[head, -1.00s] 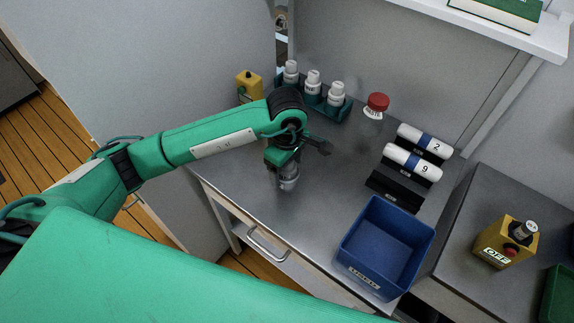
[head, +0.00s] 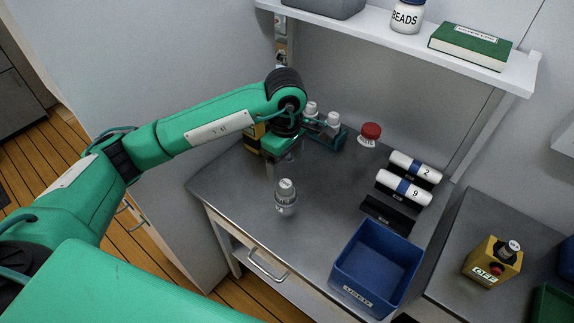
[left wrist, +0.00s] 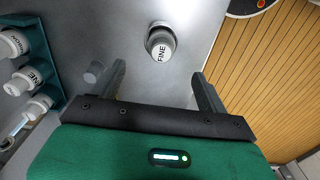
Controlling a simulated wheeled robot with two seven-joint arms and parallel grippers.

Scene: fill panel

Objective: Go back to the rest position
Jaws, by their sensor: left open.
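My left gripper (head: 284,166) is open and empty above the steel table. A small bottle with a white cap (head: 286,197) stands upright on the table, nearer the front edge than the gripper and apart from it. The left wrist view shows this bottle labelled FINE (left wrist: 161,43) beyond the two spread fingers (left wrist: 157,74), with nothing between them. My right gripper is in neither view. My left arm hides part of the yellow box and the teal rack.
A teal rack (head: 326,138) with white-capped bottles stands behind my gripper, beside a yellow box (head: 252,139). A red-lidded jar (head: 370,134), labelled rolls (head: 403,188) and a blue bin (head: 375,268) stand to the right. A shelf (head: 400,42) runs above the back.

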